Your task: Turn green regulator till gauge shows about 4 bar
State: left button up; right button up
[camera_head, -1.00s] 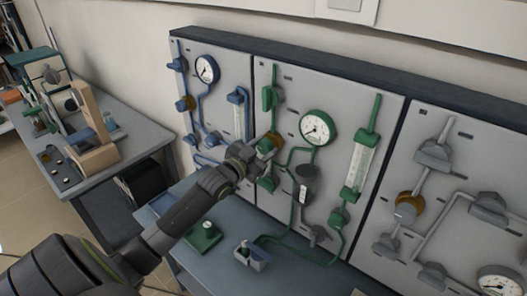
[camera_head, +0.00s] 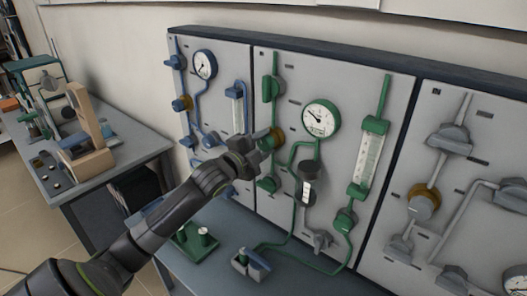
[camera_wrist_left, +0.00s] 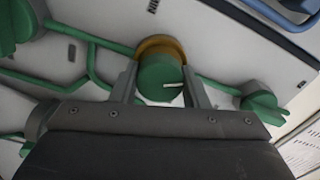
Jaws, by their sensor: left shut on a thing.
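The green regulator knob (camera_wrist_left: 158,72), with a white mark on its face and a brass-coloured collar behind it, sits between the two fingers of my left gripper (camera_wrist_left: 162,88) in the wrist view. In the head view my left gripper (camera_head: 262,143) is shut on this knob (camera_head: 275,138) at the left of the green panel. The round green-rimmed gauge (camera_head: 321,118) is to the right of the knob, unobstructed. Its needle appears to point to the upper left; the numbers are too small to read. My right gripper is not in view.
A blue pipe panel with its own gauge (camera_head: 204,64) is to the left, a grey panel (camera_head: 470,130) to the right. A green flow tube (camera_head: 369,155) stands right of the gauge. Small green parts (camera_head: 195,240) lie on the bench below. A side table is at the far left.

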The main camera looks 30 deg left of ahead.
pick_arm(q)
jog(key=m+b, duration=0.1)
jog(key=m, duration=0.1)
jog(key=m+b, duration=0.1)
jog(key=m, duration=0.1)
jog(key=shift+f+m+b, duration=0.2)
jog(key=shift+m+b, duration=0.1)
jog(key=shift+b, duration=0.05)
jog(key=shift+m+b, duration=1.05)
jog(key=shift+m, duration=1.15)
jog(key=o, duration=1)
jog(key=shift+r, duration=0.15)
